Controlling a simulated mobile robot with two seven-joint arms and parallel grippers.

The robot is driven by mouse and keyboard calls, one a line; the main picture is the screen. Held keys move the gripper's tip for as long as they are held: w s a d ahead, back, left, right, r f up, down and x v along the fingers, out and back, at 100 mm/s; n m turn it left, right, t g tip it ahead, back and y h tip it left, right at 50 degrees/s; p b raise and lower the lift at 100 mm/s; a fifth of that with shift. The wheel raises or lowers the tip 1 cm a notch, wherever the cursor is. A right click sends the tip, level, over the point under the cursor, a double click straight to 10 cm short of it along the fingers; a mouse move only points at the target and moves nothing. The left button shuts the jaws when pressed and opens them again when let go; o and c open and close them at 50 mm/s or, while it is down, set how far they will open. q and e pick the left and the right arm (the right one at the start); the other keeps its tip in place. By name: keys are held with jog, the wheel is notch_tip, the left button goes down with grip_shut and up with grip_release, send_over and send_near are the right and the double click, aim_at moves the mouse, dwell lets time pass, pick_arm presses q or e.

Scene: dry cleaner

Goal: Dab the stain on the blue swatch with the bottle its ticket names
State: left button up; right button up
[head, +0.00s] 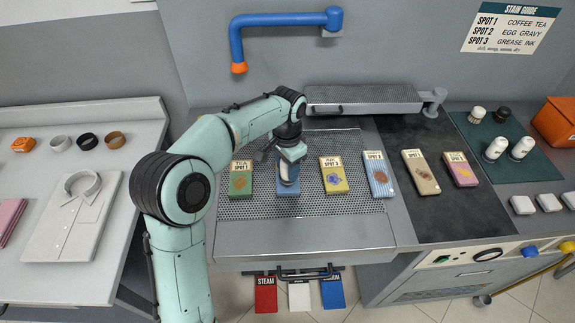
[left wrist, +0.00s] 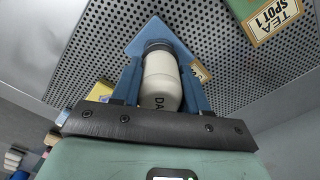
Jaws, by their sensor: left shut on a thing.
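My left gripper (head: 289,168) is shut on a white bottle (head: 289,176) over the blue swatch (head: 288,205). In the left wrist view the bottle (left wrist: 161,82) sits between the blue fingers (left wrist: 162,88), its dark end towards the swatch (left wrist: 172,33). Lettering starting "DA" shows on its side. I cannot tell whether it touches the cloth. The stain is hidden behind gripper and bottle. A corner of a ticket (left wrist: 201,72) shows, its words hidden. The stain guide (head: 510,27) lists Spot 1 coffee tea, Spot 2 egg gravy, Spot 3 grease ink. My right gripper is out of view.
A green swatch (head: 240,182) and a yellow swatch (head: 334,178) flank the blue one on the perforated board. A striped blue swatch (head: 379,178) lies further right. Two white bottles (head: 495,149) (head: 521,148) and two brushes stand on the dark green mat (head: 487,130). A blue pipe arm (head: 285,20) hangs above.

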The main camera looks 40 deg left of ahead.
pick_arm(q)
jog(key=shift+f, duration=0.45)
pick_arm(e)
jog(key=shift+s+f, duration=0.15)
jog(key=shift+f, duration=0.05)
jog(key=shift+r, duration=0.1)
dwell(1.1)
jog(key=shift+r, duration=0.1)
pick_arm(q)
jog(key=shift+r+p, duration=0.85)
jog(key=shift+r, duration=0.55)
jog(key=shift+r+p, duration=1.25)
jog(key=shift+r, duration=0.9)
jog(key=shift+w+f, duration=0.1)
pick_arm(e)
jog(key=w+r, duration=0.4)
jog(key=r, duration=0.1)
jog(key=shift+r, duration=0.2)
